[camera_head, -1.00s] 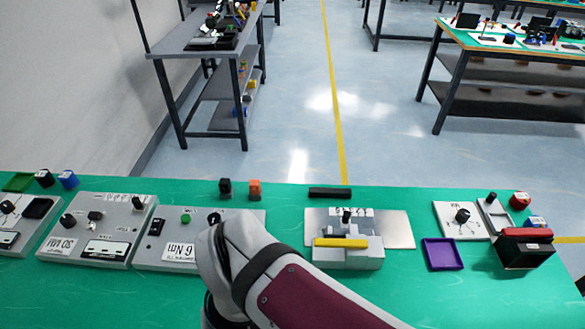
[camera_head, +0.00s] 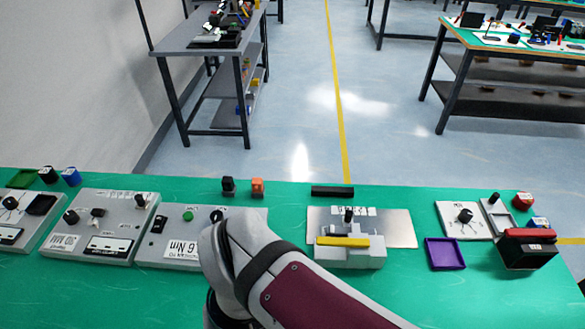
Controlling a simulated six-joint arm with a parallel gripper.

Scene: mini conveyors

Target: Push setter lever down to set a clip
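A grey stepped block with a yellow bar (camera_head: 343,241) across its front stands on a bare metal plate (camera_head: 399,230), right of centre on the green table. The yellow bar looks like the setter lever; it lies about level. A small black knob (camera_head: 348,214) stands upright behind it. I cannot make out a clip. My arm comes in from the bottom, and its wrist is left of the block, apart from it in the picture. My gripper is not visible; the wrist and the frame edge hide it.
Grey panels with knobs (camera_head: 100,225) line the table's left side, one partly behind my wrist. A purple tray (camera_head: 444,254), a white dial plate (camera_head: 463,219) and a black-and-red box (camera_head: 527,250) stand to the right. A black bar (camera_head: 332,191) lies behind the metal plate. The front right of the table is clear.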

